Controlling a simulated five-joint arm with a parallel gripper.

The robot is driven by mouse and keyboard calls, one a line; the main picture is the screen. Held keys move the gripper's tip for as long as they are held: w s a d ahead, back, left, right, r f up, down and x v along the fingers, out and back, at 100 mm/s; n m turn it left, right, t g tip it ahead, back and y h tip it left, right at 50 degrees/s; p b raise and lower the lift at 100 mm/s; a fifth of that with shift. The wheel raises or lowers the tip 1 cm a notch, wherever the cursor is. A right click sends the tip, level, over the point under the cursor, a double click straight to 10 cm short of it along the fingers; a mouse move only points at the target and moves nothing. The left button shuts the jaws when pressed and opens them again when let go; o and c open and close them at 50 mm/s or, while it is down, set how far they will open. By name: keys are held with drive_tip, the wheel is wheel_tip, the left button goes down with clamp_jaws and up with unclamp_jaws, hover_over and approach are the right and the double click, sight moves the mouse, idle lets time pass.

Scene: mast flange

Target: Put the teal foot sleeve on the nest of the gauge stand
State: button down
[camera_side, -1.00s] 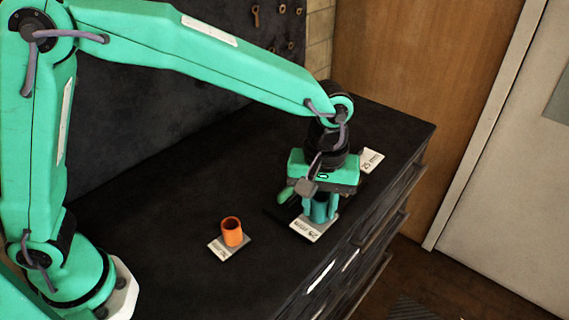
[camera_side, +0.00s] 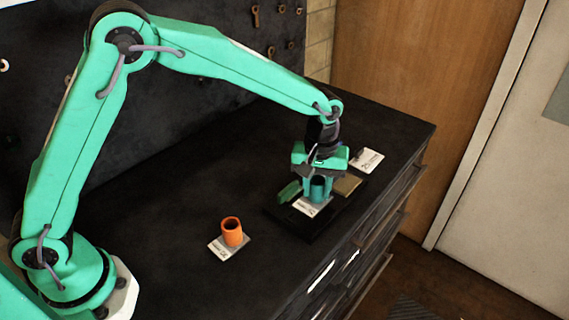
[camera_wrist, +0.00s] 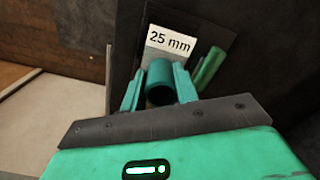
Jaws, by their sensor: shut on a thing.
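The teal foot sleeve (camera_side: 318,188) is an upright tube on a pale foot marked 25 mm (camera_wrist: 170,42). My gripper (camera_side: 317,190) is shut on the tube, with one finger on each side; the wrist view shows the tube's open end (camera_wrist: 160,82) between the fingers. The sleeve is over a dark flat base (camera_side: 300,223), which appears to be the gauge stand. A green rounded piece (camera_side: 288,192) and a tan block (camera_side: 347,184) flank the sleeve. The nest is not clearly visible, and I cannot tell whether the foot touches the base.
An orange sleeve (camera_side: 232,232) stands on its own pale labelled foot, left of the dark base. A white 25 mm card (camera_side: 367,160) lies behind right. The dark bench top (camera_side: 170,190) is clear to the left. Its drawer edge is close on the right.

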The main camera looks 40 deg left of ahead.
sight(316, 200)
drive_tip(key=shift+f, duration=1.95)
drive_tip(key=shift+f, duration=0.2)
drive_tip(key=c, duration=1.1)
unclamp_jaws()
drive_tip(key=shift+o, duration=0.2)
drive_tip(key=shift+r, duration=0.1)
wheel_tip(316, 200, up, 12)
drive_tip(key=shift+r, duration=0.15)
